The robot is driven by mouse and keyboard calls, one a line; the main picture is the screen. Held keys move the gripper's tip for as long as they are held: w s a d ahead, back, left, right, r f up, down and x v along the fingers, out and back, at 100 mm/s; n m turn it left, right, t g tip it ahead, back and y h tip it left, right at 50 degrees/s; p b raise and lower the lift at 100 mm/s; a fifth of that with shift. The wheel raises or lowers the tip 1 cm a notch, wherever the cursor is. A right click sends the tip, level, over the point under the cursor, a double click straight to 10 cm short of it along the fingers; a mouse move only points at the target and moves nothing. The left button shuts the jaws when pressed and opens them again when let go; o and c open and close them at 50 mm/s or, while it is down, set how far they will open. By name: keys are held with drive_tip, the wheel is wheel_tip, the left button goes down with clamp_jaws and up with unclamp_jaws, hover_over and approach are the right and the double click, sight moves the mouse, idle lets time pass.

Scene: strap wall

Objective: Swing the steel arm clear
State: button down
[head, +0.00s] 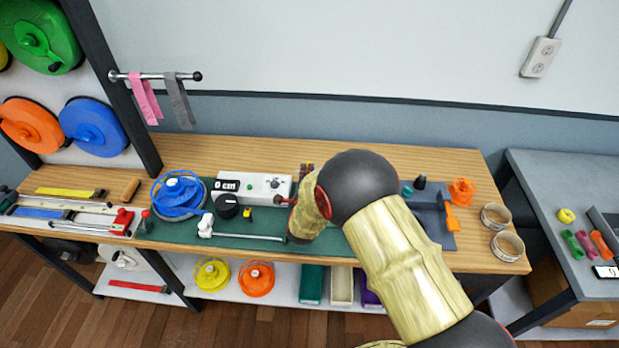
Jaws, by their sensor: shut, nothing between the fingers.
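The steel arm (248,236) is a thin, bright rod lying low over the green mat (175,233). Its left end meets a white pivot block (206,226), and it runs right toward my gripper. My gripper (299,239) is a dark shape at the end of my wooden-looking arm, close to the rod's right end. It is shut and empty. My own arm hides much of it, and I cannot tell whether it touches the rod.
A white box with a "0 cm" display (252,187), a black knob (227,206) and a blue reel (179,193) stand behind the rod. An orange clamp-like piece (461,191) and tape rolls (507,246) are at right. My arm covers the bench's middle.

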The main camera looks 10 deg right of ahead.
drive_tip(key=w+b, duration=0.2)
drive_tip(key=b, duration=0.2)
drive_tip(key=shift+w+a+m+h, duration=0.25)
drive_tip(key=shift+w+m+h, duration=0.05)
drive_tip(key=shift+w+h, duration=0.1)
